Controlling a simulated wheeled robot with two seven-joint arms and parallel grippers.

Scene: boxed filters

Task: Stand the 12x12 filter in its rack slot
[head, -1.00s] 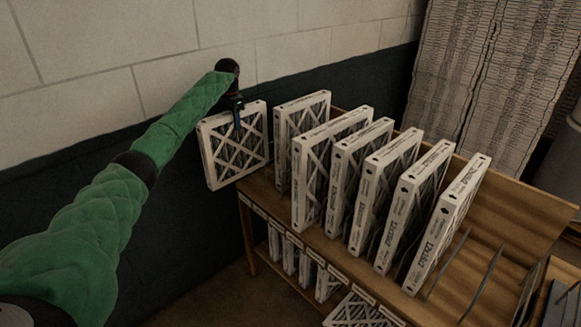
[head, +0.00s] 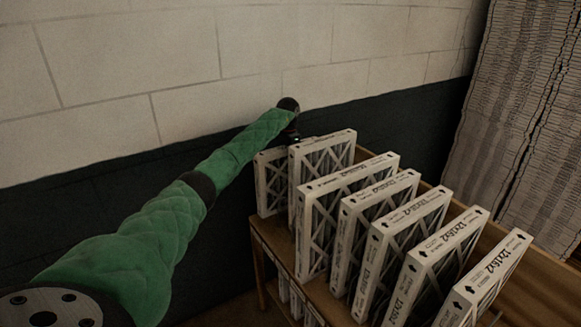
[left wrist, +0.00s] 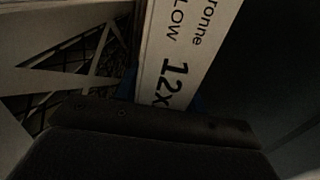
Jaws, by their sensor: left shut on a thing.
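The held filter (head: 270,185) is a white-framed panel with a lattice face, at the left end of the rack. It looks roughly upright and is partly hidden behind the first standing filter. My left gripper (head: 293,138) is shut on its top edge, its fingers mostly hidden. In the left wrist view, the filter's white edge (left wrist: 185,50) shows print starting "12x", the rest cut off. The rack (head: 268,242) is a wooden shelf. I cannot tell whether the filter's bottom touches it. My right gripper is not in view.
Several boxed filters, including the first (head: 325,165) and a nearer one (head: 405,222), stand in a row to the right of the held one. A lattice face (left wrist: 75,70) lies close beside the held edge in the wrist view. The wall (head: 130,190) runs behind.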

